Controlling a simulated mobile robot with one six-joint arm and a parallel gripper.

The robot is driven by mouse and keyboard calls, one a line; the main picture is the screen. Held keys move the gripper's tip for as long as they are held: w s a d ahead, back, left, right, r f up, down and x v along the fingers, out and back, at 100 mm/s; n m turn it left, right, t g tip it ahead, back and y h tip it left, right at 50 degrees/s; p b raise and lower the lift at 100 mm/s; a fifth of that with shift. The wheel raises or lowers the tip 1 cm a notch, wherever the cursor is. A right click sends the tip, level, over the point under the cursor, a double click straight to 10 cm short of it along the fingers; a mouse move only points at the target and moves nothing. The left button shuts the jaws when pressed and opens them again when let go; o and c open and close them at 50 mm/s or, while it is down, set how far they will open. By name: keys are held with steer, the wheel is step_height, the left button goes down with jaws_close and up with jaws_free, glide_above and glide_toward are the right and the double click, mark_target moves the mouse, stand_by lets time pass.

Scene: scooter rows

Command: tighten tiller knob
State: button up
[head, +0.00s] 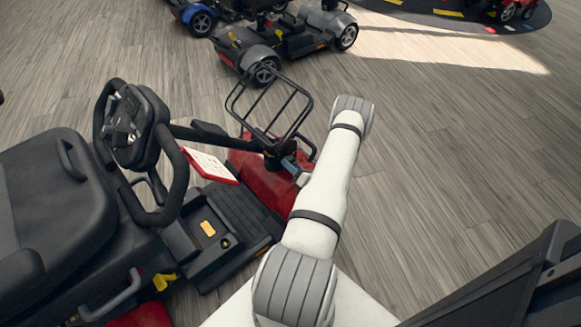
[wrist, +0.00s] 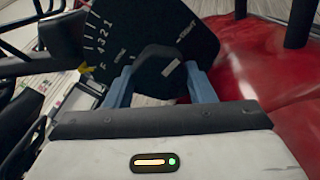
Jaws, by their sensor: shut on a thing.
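The tiller knob (wrist: 160,70) is black with a pale index line, in the middle of the wrist view. It sits in front of a dark dial plate (wrist: 205,45) with white marks, numbers and the word TIGHT. A yellow pointer shows at the plate's left edge. My gripper (wrist: 158,85) has its two blue fingers on either side of the knob, shut on it. In the head view my gripper (head: 290,168) reaches the base of the tiller on the red scooter (head: 262,182). The knob itself is hidden there.
The scooter's steering handle (head: 140,140), black seat (head: 60,200) and front wire basket (head: 270,105) surround the tiller. A grey scooter (head: 290,38) stands behind. Wooden floor (head: 450,150) is clear on the right. A dark panel edge fills the lower right corner.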

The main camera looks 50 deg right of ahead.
steer(key=o, duration=1)
steer(key=shift+s, duration=0.3)
steer(key=s, duration=0.2)
steer(key=s+p, duration=0.1)
steer(key=s, duration=0.1)
steer(key=s+p, duration=0.1)
steer(key=s, duration=0.2)
steer(key=shift+a, duration=0.25)
